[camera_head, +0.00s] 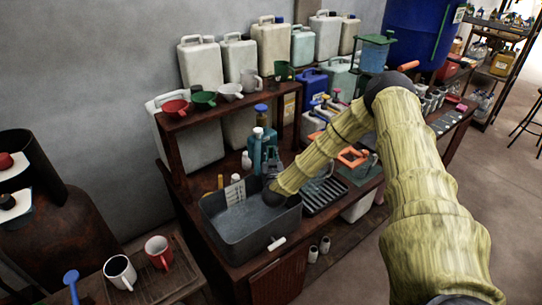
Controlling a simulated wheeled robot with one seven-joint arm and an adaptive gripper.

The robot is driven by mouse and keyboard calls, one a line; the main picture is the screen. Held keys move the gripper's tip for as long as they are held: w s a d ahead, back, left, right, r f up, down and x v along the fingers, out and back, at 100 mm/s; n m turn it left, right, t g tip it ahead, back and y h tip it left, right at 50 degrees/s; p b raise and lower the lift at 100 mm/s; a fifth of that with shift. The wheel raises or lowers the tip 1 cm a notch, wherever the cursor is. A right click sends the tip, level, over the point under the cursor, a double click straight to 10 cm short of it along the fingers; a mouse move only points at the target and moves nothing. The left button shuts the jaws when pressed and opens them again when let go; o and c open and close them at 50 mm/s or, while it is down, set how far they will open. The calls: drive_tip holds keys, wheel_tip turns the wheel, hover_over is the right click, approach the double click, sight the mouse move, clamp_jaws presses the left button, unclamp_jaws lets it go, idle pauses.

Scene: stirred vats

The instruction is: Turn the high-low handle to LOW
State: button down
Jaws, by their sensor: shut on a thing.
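My arm in its yellowish sleeve comes in from the lower right and bends down to the left. My gripper (271,196), a dark shape at the sleeve's end, is at the right back of a grey basin (228,233). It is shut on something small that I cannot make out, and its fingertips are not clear. No HIGH or LOW mark is readable, so I cannot tell which part is the high-low handle. A short white handle (277,243) sticks out of the basin's front wall, apart from my gripper.
A blue jug (263,150) and bottles stand behind the basin. A black rack (324,195) and an orange-framed item (352,157) lie to its right. A shelf with cups and canisters is above. White and red mugs (158,252) stand at lower left.

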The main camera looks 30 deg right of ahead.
drive_tip(key=shift+r, duration=0.1)
drive_tip(key=m+g+y, duration=0.1)
drive_tip(key=m+g+b, duration=0.1)
drive_tip(key=m, duration=0.1)
drive_tip(key=shift+d+r+y, duration=0.1)
drive_tip(key=shift+r+y, duration=0.15)
drive_tip(key=shift+y, duration=0.15)
drive_tip(key=shift+w+d+r+m+g+y+b, duration=0.1)
drive_tip(key=shift+d+m+g+y+b, duration=0.25)
drive_tip(key=shift+m+y+b, duration=0.85)
drive_tip(key=shift+w+d+r+m+g+y+b, duration=0.15)
drive_tip(key=shift+m+g+y+b, duration=0.5)
drive_tip(key=shift+m+y, duration=0.85)
drive_tip(key=shift+s+d+r+m+g+y+b, duration=0.1)
drive_tip(key=shift+d+m+g+y+b, duration=0.15)
drive_tip(key=shift+m+y+b, duration=1.05)
drive_tip(key=shift+d, duration=0.1)
drive_tip(key=c, duration=1.5)
unclamp_jaws()
drive_tip(key=shift+o, duration=0.7)
drive_tip(key=shift+f, duration=0.15)
